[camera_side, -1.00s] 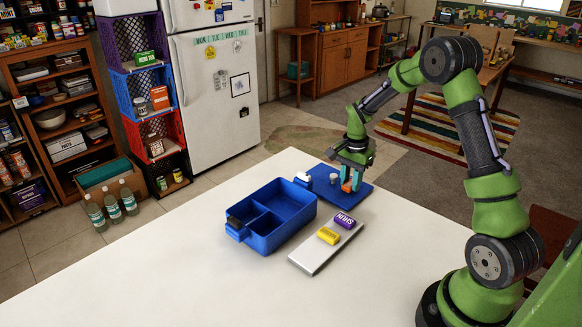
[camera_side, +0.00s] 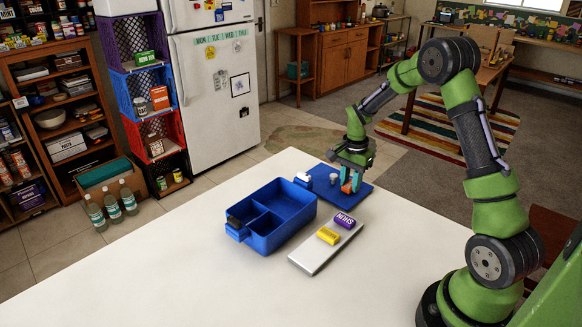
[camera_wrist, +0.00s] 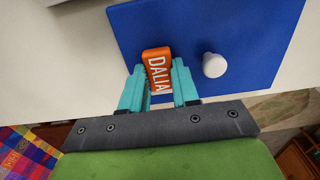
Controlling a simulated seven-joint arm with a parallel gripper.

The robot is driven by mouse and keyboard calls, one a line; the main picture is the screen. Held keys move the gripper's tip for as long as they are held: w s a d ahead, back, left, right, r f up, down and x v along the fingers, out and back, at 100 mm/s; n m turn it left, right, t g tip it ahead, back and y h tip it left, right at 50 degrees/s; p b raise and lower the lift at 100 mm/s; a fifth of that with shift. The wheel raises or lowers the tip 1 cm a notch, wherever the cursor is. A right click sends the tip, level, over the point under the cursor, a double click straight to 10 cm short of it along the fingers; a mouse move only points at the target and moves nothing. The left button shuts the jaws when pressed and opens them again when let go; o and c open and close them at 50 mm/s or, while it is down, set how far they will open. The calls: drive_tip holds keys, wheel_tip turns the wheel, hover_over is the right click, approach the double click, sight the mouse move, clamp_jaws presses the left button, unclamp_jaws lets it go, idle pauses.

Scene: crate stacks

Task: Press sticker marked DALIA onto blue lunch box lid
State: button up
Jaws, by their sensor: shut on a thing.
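The orange sticker marked DALIA (camera_wrist: 157,70) is between the teal fingers of my gripper (camera_wrist: 159,88), which is shut on it. In the side view my gripper (camera_side: 350,183) is low over the blue lunch box lid (camera_side: 352,197), with a bit of orange showing between the fingers. The lid also fills much of the wrist view (camera_wrist: 215,25), with its white knob (camera_wrist: 214,65) to the right of the sticker. I cannot tell whether the sticker touches the lid. The open blue lunch box (camera_side: 272,240) stands left of the lid on the white table.
A pale flat board (camera_side: 311,262) in front of the lid carries a purple sticker (camera_side: 345,221) and a yellow sticker (camera_side: 328,236). The white table (camera_side: 180,270) is clear at the front and left. Crates and a fridge stand beyond it.

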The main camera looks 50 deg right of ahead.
drive_tip(key=shift+f, duration=0.3)
drive_tip(key=o, duration=1.1)
drive_tip(key=shift+r, duration=0.1)
drive_tip(key=shift+r, duration=2.95)
